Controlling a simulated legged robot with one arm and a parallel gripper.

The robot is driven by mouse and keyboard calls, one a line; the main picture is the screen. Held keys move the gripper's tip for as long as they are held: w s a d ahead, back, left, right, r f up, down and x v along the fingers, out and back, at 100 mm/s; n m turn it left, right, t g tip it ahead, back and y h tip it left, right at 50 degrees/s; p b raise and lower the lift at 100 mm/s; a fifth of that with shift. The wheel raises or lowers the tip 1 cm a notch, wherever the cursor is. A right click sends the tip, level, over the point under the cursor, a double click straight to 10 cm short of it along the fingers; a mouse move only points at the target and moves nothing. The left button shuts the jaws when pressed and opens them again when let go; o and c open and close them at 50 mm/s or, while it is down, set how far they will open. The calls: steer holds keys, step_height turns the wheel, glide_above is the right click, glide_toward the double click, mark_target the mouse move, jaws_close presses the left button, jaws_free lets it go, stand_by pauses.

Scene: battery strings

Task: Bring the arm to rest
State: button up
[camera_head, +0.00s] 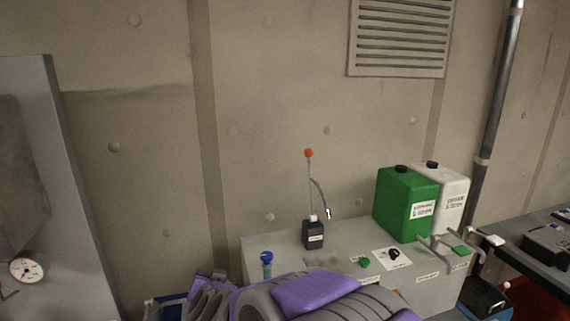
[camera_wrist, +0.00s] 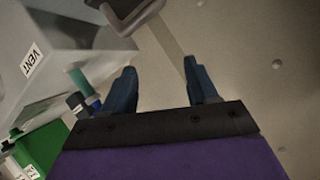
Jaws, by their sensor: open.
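My gripper shows in the wrist view (camera_wrist: 163,80) with its two dark blue fingers apart and nothing between them. Beyond the fingertips is a grey, curved metal part (camera_wrist: 130,14) at the top of that view. In the head view, my purple and grey arm (camera_head: 318,290) crosses the bottom middle, in front of the grey bench. My gripper's fingers cannot be made out in the head view.
A grey bench (camera_head: 280,246) holds a green canister (camera_head: 400,205), a white canister (camera_head: 455,195) and a small black box (camera_head: 313,236) with a red-tipped rod. A grey cabinet (camera_head: 70,190) with a gauge stands left. A dark pipe (camera_head: 497,80) runs up the wall.

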steer(key=s+d+f+g+h+b, duration=0.1)
steer(key=s+d+f+g+b, duration=0.2)
steer(key=s+d, duration=0.7)
steer(key=s+d+f+n+g+h+b, duration=0.1)
steer(key=s+d+f+g+b, duration=0.2)
steer(key=s+d, duration=0.8)
steer(key=s+d+f+g+h+b, duration=0.2)
steer(key=s+d+f+g, duration=0.4)
steer(key=s, duration=1.2)
steer(key=d+g+b, duration=0.1)
steer(key=d, duration=0.3)
steer(key=shift+d+f+n+g, duration=0.35)
steer(key=shift+d+n+g, duration=0.05)
